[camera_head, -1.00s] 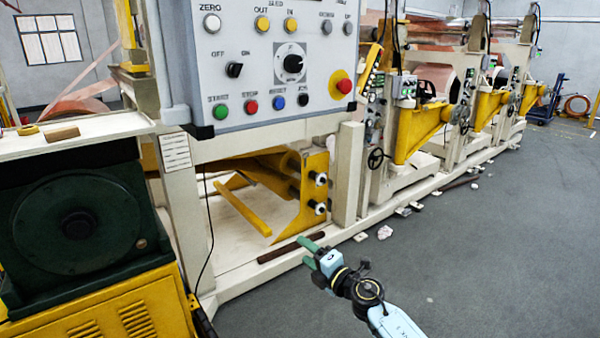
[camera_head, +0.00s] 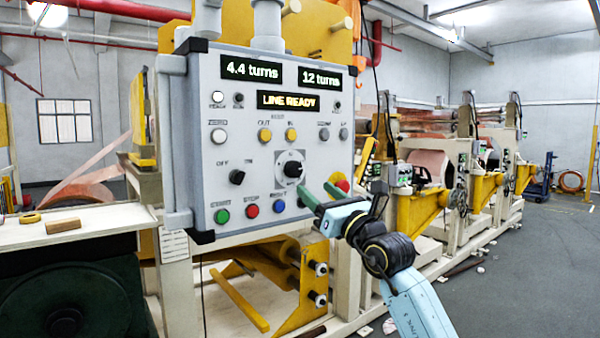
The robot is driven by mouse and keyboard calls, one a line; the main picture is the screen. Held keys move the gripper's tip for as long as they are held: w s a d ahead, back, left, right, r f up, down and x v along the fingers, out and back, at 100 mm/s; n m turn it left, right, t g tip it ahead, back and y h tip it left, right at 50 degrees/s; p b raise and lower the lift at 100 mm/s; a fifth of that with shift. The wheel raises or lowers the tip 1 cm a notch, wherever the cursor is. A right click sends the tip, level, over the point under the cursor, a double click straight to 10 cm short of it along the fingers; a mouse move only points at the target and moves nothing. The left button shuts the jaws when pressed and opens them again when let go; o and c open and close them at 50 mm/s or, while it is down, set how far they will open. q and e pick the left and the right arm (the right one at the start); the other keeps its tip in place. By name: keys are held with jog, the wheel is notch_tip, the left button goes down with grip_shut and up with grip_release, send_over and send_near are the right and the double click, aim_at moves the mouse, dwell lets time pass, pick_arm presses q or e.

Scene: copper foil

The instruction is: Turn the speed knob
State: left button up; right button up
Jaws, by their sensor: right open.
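The speed knob (camera_head: 293,169) is a black round knob on a pale dial plate, on the right half of the grey control panel (camera_head: 190,110). My right gripper (camera_head: 318,192) has green fingers and is open and empty. Its fingertips are just below and to the right of the knob in the picture. I cannot tell how far they are from the panel face. My left gripper is not in view.
A red emergency stop (camera_head: 341,185) on yellow sits right of the knob, partly hidden by my gripper. A black OFF/ON switch (camera_head: 237,177) and coloured buttons (camera_head: 252,210) are close by. Displays above read "4.4 turns", "12 turns" (camera_head: 322,78) and "LINE READY".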

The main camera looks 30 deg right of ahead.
aim_at(297, 172)
jog(key=p+x, duration=0.1)
jog(key=x, duration=0.6)
jog(key=shift+w+p, duration=0.3)
jog(key=shift+w, duration=0.05)
